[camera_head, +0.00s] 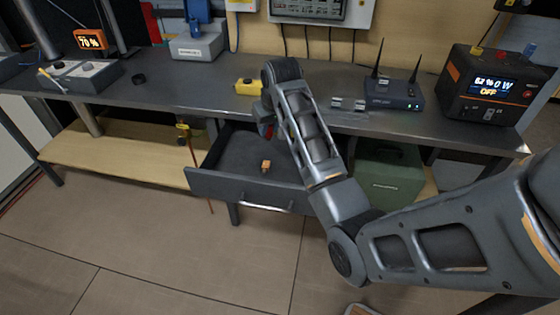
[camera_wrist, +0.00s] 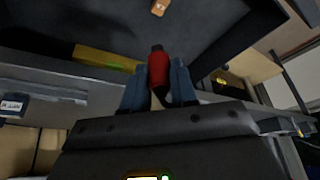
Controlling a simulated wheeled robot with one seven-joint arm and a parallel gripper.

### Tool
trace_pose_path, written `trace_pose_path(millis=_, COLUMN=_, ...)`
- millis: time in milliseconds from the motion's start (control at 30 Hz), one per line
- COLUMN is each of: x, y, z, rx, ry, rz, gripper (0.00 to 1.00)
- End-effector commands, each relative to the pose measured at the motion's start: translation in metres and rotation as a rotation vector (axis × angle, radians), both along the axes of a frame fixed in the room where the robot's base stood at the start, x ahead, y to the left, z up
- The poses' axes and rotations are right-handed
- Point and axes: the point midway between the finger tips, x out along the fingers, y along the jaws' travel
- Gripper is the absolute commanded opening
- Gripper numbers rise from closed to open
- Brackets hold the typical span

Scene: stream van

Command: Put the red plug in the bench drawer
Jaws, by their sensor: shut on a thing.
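My gripper (camera_wrist: 159,88) is shut on the red plug (camera_wrist: 159,72), which sits between its blue fingers in the wrist view. In the head view my gripper (camera_head: 267,128) is mostly hidden behind my arm, at the rear of the bench drawer near the bench's front edge. The bench drawer (camera_head: 240,189) is pulled open, with a dark grey interior. Its interior also shows at the top of the wrist view (camera_wrist: 215,35). The exact height of the plug over the drawer floor is unclear.
A small orange piece (camera_head: 266,165) lies in the drawer; the floor around it is clear. A yellow object (camera_head: 248,87) sits on the bench edge above. A green case (camera_head: 388,180) stands under the bench at right. A router (camera_head: 393,94) and power unit (camera_head: 487,87) stand on top.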

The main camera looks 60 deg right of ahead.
Motion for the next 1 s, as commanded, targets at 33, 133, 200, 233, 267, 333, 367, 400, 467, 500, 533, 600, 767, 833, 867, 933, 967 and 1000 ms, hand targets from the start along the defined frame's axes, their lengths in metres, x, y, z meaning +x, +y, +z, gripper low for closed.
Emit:
trace_pose_path(millis=33, x=0.000, y=0.000, z=-0.010, rx=0.000, ry=0.000, rz=0.000, gripper=0.00)
trace_pose_path(millis=133, x=0.000, y=0.000, z=-0.016, rx=0.000, ry=0.000, rz=0.000, gripper=0.00)
trace_pose_path(millis=200, x=0.003, y=0.002, z=-0.019, rx=0.000, ry=0.000, rz=0.001, gripper=0.00)
trace_pose_path(millis=233, x=0.005, y=0.003, z=-0.020, rx=0.000, ry=0.000, rz=0.001, gripper=0.00)
trace_pose_path(millis=267, x=0.008, y=0.005, z=-0.022, rx=0.000, ry=0.000, rz=0.002, gripper=0.00)
trace_pose_path(millis=333, x=0.018, y=0.012, z=-0.028, rx=0.001, ry=0.002, rz=0.005, gripper=0.00)
trace_pose_path(millis=367, x=0.022, y=0.016, z=-0.032, rx=0.001, ry=0.002, rz=0.005, gripper=0.00)
trace_pose_path(millis=400, x=0.029, y=0.020, z=-0.037, rx=0.001, ry=0.003, rz=0.005, gripper=0.00)
trace_pose_path(millis=467, x=0.040, y=0.027, z=-0.044, rx=0.002, ry=0.002, rz=0.004, gripper=0.00)
trace_pose_path(millis=500, x=0.048, y=0.031, z=-0.049, rx=0.000, ry=0.001, rz=0.005, gripper=0.00)
trace_pose_path(millis=533, x=0.053, y=0.035, z=-0.053, rx=0.001, ry=0.003, rz=0.004, gripper=0.00)
trace_pose_path(millis=600, x=0.064, y=0.042, z=-0.062, rx=0.001, ry=0.002, rz=0.004, gripper=0.00)
trace_pose_path(millis=767, x=0.087, y=0.056, z=-0.078, rx=0.000, ry=0.001, rz=0.003, gripper=0.00)
trace_pose_path(millis=833, x=0.094, y=0.060, z=-0.082, rx=0.000, ry=0.000, rz=0.002, gripper=0.00)
trace_pose_path(millis=867, x=0.095, y=0.061, z=-0.083, rx=0.000, ry=0.000, rz=0.002, gripper=0.00)
trace_pose_path(millis=933, x=0.098, y=0.063, z=-0.086, rx=0.000, ry=0.000, rz=0.001, gripper=0.00)
trace_pose_path(millis=967, x=0.098, y=0.063, z=-0.087, rx=0.000, ry=0.001, rz=0.001, gripper=0.00)
trace_pose_path(millis=1000, x=0.098, y=0.064, z=-0.091, rx=0.000, ry=0.001, rz=0.001, gripper=0.00)
